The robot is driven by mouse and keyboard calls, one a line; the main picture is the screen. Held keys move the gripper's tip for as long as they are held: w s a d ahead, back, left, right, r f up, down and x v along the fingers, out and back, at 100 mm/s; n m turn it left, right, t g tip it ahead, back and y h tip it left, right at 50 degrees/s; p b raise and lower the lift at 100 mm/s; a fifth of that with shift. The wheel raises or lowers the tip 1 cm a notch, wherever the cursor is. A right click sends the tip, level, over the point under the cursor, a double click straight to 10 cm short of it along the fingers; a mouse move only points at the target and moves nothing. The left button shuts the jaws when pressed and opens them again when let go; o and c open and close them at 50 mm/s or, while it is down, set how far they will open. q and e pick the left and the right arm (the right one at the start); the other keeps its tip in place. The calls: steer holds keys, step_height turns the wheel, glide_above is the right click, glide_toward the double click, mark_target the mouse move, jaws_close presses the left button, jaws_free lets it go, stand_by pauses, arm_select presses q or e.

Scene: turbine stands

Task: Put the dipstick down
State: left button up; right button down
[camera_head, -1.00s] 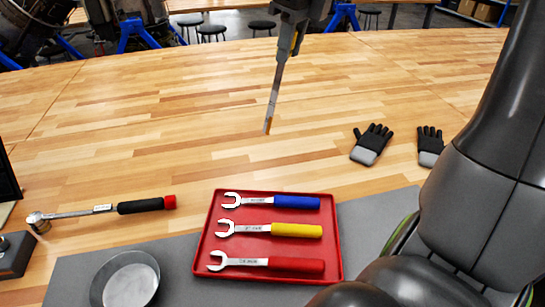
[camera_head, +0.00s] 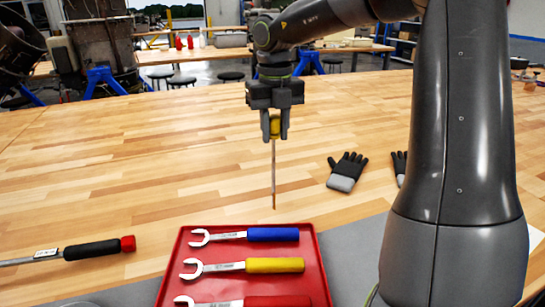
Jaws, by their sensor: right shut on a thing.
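The dipstick (camera_head: 273,175) is a thin metal rod with a yellow handle and a brownish tip. It hangs nearly upright from my right gripper (camera_head: 275,132), which is shut on the yellow handle. In the picture its tip is just beyond the far edge of the red tray; I cannot tell whether it touches the wooden table (camera_head: 120,170). My left gripper is not in view.
A red tray (camera_head: 325,282) on a grey mat holds wrenches with blue, yellow and red handles. Black-and-grey gloves (camera_head: 347,172) lie to the right. A ratchet with a black handle (camera_head: 92,250) lies at left. The table's left middle is clear.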

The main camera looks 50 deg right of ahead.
mark_target(273, 166)
steer(key=shift+f, duration=1.95)
steer(key=shift+f, duration=0.15)
steer(key=c, duration=1.1)
jaws_free()
